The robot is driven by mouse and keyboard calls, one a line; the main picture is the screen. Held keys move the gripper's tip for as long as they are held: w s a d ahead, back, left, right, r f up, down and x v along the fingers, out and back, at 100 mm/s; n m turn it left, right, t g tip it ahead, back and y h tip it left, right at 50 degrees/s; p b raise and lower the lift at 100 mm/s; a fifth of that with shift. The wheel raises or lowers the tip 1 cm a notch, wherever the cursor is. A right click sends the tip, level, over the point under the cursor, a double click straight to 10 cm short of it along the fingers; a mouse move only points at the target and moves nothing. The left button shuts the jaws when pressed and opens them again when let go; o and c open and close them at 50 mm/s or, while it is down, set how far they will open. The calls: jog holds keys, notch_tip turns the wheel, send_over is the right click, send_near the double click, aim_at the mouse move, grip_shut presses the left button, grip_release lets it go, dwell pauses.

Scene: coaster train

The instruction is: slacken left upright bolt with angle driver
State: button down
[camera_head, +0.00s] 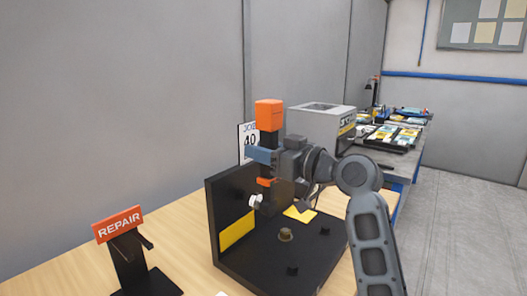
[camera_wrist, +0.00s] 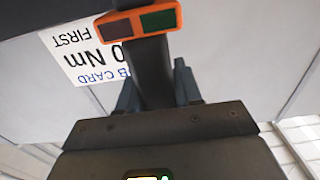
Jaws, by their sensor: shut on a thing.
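The angle driver (camera_head: 268,113), black with an orange top and an orange band lower down, stands upright in my gripper (camera_head: 262,156). My gripper is shut around its black body. Its pale angled head (camera_head: 256,201) hangs beside the black upright plate of the fixture (camera_head: 222,192), above the fixture's floor; I cannot tell whether it touches anything. The wrist view shows the driver's dark body (camera_wrist: 152,75) between the fingers, with an orange end bearing a red and a green panel. I cannot make out the left upright bolt.
A brass-coloured round part (camera_head: 285,234) and dark knobs (camera_head: 292,270) sit on the fixture floor. A REPAIR sign on a black stand (camera_head: 118,222) is at left on the wooden table (camera_head: 190,222). A job card (camera_head: 244,142) and a grey box (camera_head: 318,122) stand behind.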

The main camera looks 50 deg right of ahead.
jog(key=shift+w+a+r+b, duration=0.1)
jog(key=shift+w+b, duration=0.05)
jog(key=shift+w, duration=0.8)
jog(key=shift+w+r+b, duration=0.1)
jog(key=shift+w+b, duration=0.05)
jog(key=shift+w, duration=0.8)
dwell(3.3)
jog(key=shift+s, duration=0.35)
dwell(1.9)
